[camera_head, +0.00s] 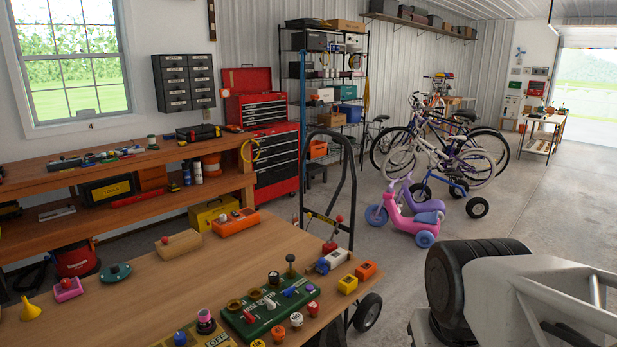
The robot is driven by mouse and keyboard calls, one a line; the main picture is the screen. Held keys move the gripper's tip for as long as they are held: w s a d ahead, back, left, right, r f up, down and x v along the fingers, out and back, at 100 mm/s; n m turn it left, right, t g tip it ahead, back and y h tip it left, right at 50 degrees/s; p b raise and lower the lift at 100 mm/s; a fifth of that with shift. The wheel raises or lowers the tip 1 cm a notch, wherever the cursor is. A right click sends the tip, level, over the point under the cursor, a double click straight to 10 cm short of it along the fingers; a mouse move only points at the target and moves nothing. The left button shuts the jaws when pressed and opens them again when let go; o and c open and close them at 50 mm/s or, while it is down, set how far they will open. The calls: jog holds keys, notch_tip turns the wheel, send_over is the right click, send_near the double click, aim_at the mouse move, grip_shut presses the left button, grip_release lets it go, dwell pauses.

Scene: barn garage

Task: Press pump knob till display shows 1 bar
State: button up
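A wooden workbench (130,312) fills the lower left of the head view. A green board (262,318) with several knobs and switches lies near its front edge. A dark ball-topped knob (290,258) stands upright at the board's far end. An orange box (236,222) with small knobs lies at the bench's far edge. A red-topped knob (330,245) stands near the right edge. I cannot tell which of these is the pump knob. No readable pressure display shows. My gripper is not in view.
A tan block (179,243), teal disc (115,272), pink block (68,288) and yellow funnel (30,310) lie on the bench. Small yellow and orange boxes (347,284) line its right edge. A black tyre-like cylinder (462,285) and pale bulk block the lower right.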

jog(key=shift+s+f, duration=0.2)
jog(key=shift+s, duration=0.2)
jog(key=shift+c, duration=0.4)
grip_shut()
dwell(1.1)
